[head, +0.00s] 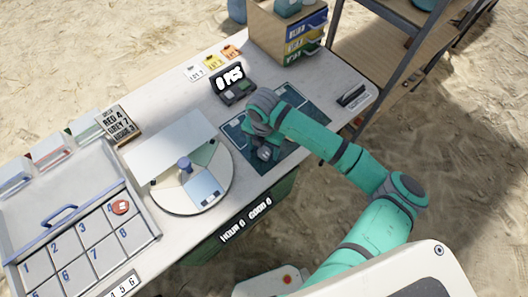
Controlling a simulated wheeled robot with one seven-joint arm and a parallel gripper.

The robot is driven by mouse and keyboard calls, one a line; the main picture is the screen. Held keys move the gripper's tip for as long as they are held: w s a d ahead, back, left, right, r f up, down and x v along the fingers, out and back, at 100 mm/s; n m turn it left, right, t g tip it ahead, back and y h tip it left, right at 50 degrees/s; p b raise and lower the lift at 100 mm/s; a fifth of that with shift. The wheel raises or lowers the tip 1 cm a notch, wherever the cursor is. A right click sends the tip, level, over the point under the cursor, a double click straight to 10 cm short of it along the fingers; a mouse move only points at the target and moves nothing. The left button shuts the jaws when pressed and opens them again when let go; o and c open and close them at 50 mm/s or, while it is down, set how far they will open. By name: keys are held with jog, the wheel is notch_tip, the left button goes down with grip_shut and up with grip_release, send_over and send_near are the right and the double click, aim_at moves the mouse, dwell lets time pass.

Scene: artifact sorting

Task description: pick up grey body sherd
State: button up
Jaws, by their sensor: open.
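My gripper (266,153) is over the left part of the dark green mat (312,112), pointing down, with its fingers small and dark against the mat. I cannot make out a grey body sherd in the head view; it may be hidden under the gripper or arm. I cannot tell whether the gripper touches anything.
A round turntable (165,198) with a white panel stands left of the mat. A numbered tray (88,238) with a red piece (120,207) lies at the left. A display box (232,86), small cards (212,62) and a drawer unit (275,38) stand behind.

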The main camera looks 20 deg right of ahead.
jog(key=shift+f, duration=0.1)
jog(key=c, duration=1.1)
